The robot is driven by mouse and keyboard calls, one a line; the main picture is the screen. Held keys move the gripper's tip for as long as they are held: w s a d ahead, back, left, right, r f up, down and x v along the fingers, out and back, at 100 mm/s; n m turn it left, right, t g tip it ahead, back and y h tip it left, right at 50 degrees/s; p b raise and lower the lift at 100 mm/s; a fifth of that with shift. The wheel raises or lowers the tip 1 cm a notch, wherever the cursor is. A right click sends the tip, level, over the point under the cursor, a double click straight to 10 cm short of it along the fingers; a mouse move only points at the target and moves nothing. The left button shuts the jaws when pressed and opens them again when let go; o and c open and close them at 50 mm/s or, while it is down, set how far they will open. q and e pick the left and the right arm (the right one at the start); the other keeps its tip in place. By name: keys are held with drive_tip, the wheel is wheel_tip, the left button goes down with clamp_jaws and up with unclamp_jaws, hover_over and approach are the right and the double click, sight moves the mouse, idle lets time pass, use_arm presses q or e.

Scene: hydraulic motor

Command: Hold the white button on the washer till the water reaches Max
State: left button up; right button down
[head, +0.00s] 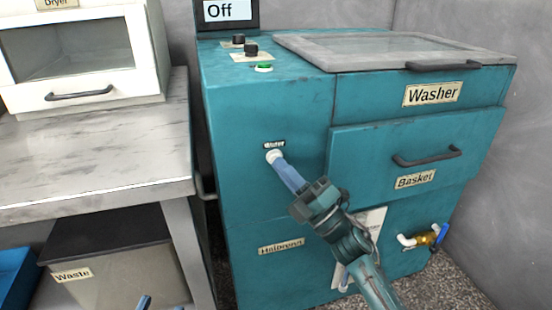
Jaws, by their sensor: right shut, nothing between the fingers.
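The teal washer (262,205) stands in the middle of the head view. Its white button (272,155) is on the front face, under a small dark label that reads "Water". My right gripper (280,164) is shut and empty. Its blue fingertips point up and left and meet the button; I cannot tell how far it is pressed. A pale panel (374,220) low on the washer front is mostly hidden behind my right arm, and no water level or Max mark is readable. My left gripper (162,305) shows only two blue fingertips, spread apart, at the bottom edge.
A screen (228,11) on the washer reads "Off". Black knobs and a green button (264,68) sit on top. The lid (400,50) and Basket drawer (375,150) are shut. A brass tap (427,238) juts out lower right. A table (95,155) and Waste bin (120,275) stand left.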

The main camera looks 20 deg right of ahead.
drive_tip(key=shift+s, duration=0.55)
drive_tip(key=shift+s+d+p, duration=0.15)
drive_tip(key=shift+s+p, duration=0.6)
drive_tip(key=shift+s, duration=1.75)
